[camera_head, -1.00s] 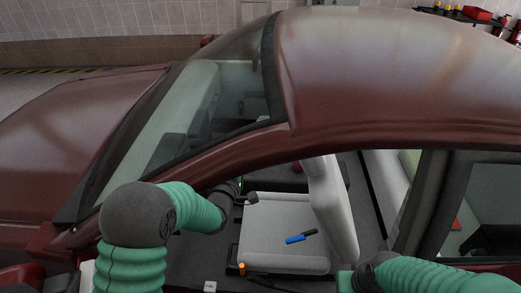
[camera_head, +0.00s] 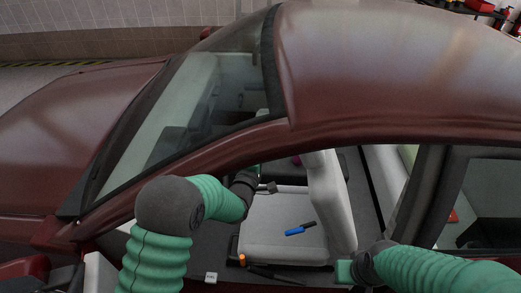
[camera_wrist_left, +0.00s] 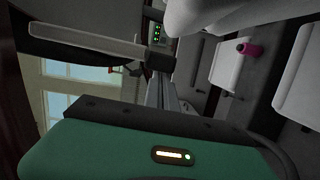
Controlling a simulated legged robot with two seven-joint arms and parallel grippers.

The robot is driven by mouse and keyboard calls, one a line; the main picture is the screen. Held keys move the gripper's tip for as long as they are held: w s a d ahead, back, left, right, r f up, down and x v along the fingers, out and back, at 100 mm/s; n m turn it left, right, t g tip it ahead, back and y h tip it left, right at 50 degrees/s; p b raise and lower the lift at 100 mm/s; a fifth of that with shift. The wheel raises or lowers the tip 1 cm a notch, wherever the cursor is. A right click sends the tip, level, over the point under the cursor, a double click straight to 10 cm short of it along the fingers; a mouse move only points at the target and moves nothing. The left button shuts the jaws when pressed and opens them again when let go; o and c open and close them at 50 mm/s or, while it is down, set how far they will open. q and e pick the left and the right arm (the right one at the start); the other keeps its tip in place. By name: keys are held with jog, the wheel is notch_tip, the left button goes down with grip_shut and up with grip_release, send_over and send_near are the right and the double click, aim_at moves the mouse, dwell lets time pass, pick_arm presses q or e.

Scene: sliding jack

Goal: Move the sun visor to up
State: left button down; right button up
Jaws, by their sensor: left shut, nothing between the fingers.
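A long pale flat bar, which looks like the sun visor (camera_wrist_left: 85,42), shows nearly edge-on in the left wrist view. The window glow lies beyond it. I cannot make out the visor in the head view; the roof hides that part of the cabin. My left gripper (camera_head: 268,188) reaches through the side window opening, above the front of the pale seat. It is shut and empty. In the left wrist view its dark fingertips (camera_wrist_left: 160,60) appear at the inner end of the bar; I cannot tell whether they touch. My right gripper's green body (camera_head: 345,272) is low by the seat; its fingers are not visible.
The dark red roof (camera_head: 400,75) and windshield pillar frame the opening around my left arm. A blue-and-black object (camera_head: 300,229) lies on the pale seat (camera_head: 265,245). An orange-topped item (camera_head: 242,260) stands near the sill. A magenta object (camera_wrist_left: 250,49) is deeper inside.

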aim_at(302, 150)
pick_arm(q)
jog(key=d+n+b, duration=0.3)
jog(key=d+b, duration=0.1)
jog(key=b, duration=0.1)
jog(key=d+n+t+b, duration=0.1)
jog(key=d+n+b, duration=0.2)
jog(key=b, duration=0.3)
jog(key=d+n+t+b, duration=0.1)
jog(key=d+n+b, duration=0.2)
jog(key=d+b, duration=0.2)
jog(key=shift+d+r+y, duration=0.1)
jog(key=shift+d+y, duration=0.2)
jog(key=d+r+n+t+y+b, duration=0.1)
jog(key=d+r+n+y+b, duration=0.2)
jog(key=d+r+n+b, duration=0.3)
jog(key=shift+d+r+n+t, duration=0.3)
jog(key=shift+d+r+n, duration=0.9)
jog(key=shift+r+n, duration=1.6)
jog(key=shift+r+m, duration=0.3)
jog(key=shift+r, duration=0.05)
jog(key=shift+f+b, duration=0.15)
jog(key=shift+b, duration=0.15)
